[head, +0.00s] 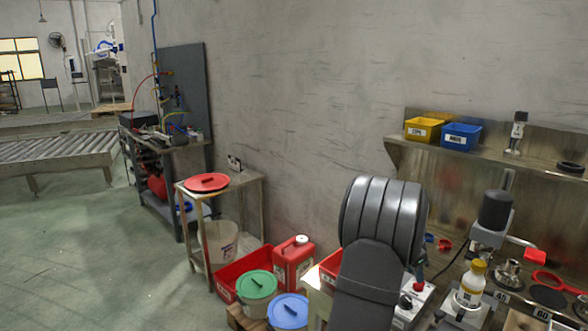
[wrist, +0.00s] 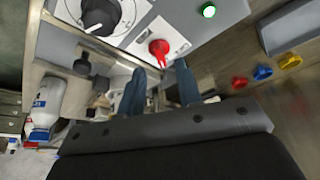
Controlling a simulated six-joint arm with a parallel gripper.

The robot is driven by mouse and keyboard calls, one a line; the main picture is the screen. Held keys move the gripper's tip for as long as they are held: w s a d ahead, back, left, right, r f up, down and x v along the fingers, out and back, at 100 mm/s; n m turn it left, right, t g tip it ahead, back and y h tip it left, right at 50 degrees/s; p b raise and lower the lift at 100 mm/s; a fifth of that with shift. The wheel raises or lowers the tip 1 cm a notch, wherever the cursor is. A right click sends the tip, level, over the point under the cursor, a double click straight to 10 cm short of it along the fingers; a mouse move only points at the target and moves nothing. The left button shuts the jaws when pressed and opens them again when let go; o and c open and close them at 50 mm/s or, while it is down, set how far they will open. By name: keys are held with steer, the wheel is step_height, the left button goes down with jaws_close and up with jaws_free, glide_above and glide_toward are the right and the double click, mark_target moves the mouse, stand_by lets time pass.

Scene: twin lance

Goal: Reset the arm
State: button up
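My gripper (wrist: 160,70) shows in the wrist view as two blue-grey fingers with a clear gap between them; it is open and nothing is seen in the gap. A red knob (wrist: 159,49) on a white plate lies just beyond the fingertips in the picture; I cannot tell the distance.
A steel bench with a yellow-capped bottle (head: 471,284) is at the right. A shelf above holds a yellow bin (head: 423,131) and a blue bin (head: 461,137).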

mark_target(416, 284)
steer(key=v, duration=1.3)
steer(key=x, duration=1.7)
steer(key=shift+d+f, duration=0.15)
steer(key=shift+f, duration=0.1)
steer(key=shift+s+r+n+t, duration=0.1)
steer(key=shift+r+n+t, duration=0.15)
steer(key=shift+n, duration=0.35)
steer(key=shift+s+d+f+n+t+y, duration=0.1)
steer(key=shift+n+t+y, duration=0.25)
steer(key=shift+n, duration=0.8)
steer(key=shift+s+d+n+t+y, duration=0.15)
steer(key=shift+n+t, duration=0.25)
steer(key=shift+n, duration=0.75)
steer(key=shift+d+n+t+y, duration=0.1)
steer(key=shift+n+t+y, duration=0.35)
steer(key=shift+n, duration=1.1)
steer(key=shift+d+n+t+y, duration=0.1)
steer(key=shift+n+t+y, duration=0.3)
steer(key=shift+n, duration=1.15)
steer(key=shift+v, duration=2.15)
steer(key=shift+g, duration=0.25)
